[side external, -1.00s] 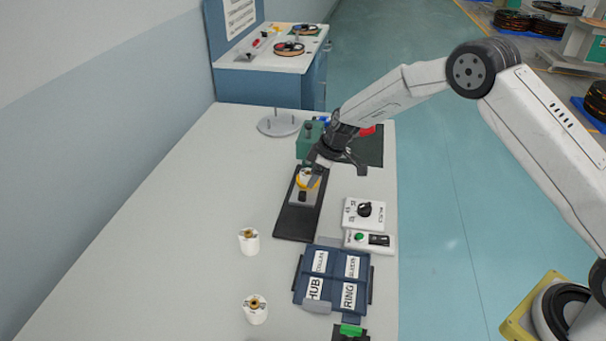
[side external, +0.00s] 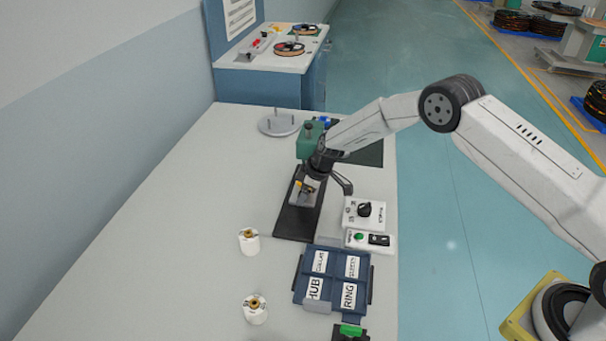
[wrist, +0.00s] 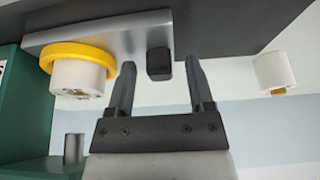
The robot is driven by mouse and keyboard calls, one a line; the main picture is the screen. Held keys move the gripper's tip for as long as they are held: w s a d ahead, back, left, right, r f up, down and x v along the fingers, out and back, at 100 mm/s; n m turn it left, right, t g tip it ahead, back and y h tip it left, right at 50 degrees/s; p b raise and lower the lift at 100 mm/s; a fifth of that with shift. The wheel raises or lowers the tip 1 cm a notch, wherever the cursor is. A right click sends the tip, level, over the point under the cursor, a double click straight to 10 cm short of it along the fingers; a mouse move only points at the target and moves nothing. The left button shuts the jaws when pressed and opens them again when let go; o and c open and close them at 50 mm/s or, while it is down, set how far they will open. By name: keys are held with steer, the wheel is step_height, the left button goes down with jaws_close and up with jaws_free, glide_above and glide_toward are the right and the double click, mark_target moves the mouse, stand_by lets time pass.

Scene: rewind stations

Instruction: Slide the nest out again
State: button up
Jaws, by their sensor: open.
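The nest is a grey plate (wrist: 95,38) on a black slide base (side external: 291,223), and a black knob (wrist: 159,63) stands up from it. A yellow ring (wrist: 58,52) with a white cylindrical part (wrist: 78,77) sits on the nest, left of the knob in the wrist view. My gripper (wrist: 159,68) is open, one finger on each side of the knob in that view. I see a gap on both sides of the knob, with no contact. In the side view my gripper and wrist hide part of the nest.
A green station (side external: 308,145) stands at the slide's far end. A dial box (side external: 364,213) and a switch box (side external: 369,240) are to the right. A labelled blue tray (side external: 334,279) is nearer. Two white parts (side external: 249,242) (side external: 255,310) stand left. The left tabletop is clear.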

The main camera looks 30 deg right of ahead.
jaws_close()
stand_by(1.5)
